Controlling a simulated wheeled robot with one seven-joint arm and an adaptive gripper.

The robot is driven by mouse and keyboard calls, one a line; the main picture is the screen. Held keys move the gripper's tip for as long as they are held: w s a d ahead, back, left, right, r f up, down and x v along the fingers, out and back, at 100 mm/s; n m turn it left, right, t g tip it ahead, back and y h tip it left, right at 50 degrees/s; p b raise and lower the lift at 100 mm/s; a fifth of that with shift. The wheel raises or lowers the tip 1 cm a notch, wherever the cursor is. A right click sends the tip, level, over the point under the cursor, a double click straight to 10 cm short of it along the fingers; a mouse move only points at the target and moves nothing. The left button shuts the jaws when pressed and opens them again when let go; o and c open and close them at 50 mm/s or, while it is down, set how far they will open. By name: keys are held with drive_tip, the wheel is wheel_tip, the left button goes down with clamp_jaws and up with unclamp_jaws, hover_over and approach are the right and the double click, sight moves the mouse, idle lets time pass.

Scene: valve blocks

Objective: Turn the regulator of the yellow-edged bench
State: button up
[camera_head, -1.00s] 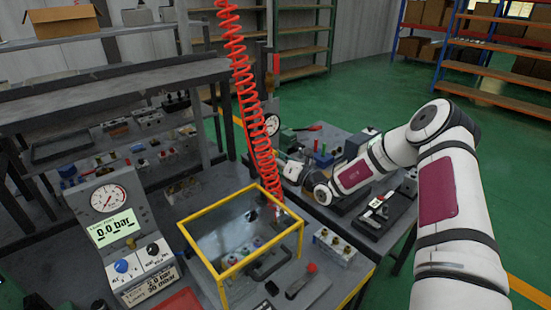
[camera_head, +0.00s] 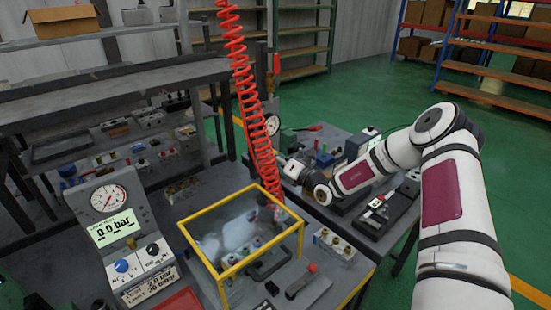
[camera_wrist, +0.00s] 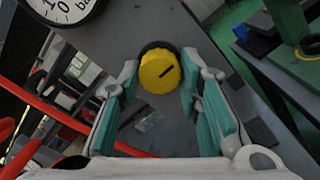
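A round yellow knob (camera_wrist: 160,72) with a dark pointer mark sits on a grey panel in the wrist view. My gripper (camera_wrist: 158,88) is open, with its teal-padded fingers on either side of the knob. I see gaps beside the knob and cannot tell any contact. In the head view the end of my arm reaches behind the red coiled hose (camera_head: 258,140), and my fingers and the knob are hidden there. The bench with the yellow edge (camera_head: 357,288) is in front.
A dial gauge (camera_wrist: 62,8) is next to the knob, upper left. A yellow-framed clear box (camera_head: 222,272) stands on the front bench. A console with a dial and display (camera_head: 115,225) stands at left. A back bench holds tools and a black fixture (camera_head: 395,215).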

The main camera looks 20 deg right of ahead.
drive_tip(key=shift+o, duration=1.1)
drive_tip(key=v, duration=1.2)
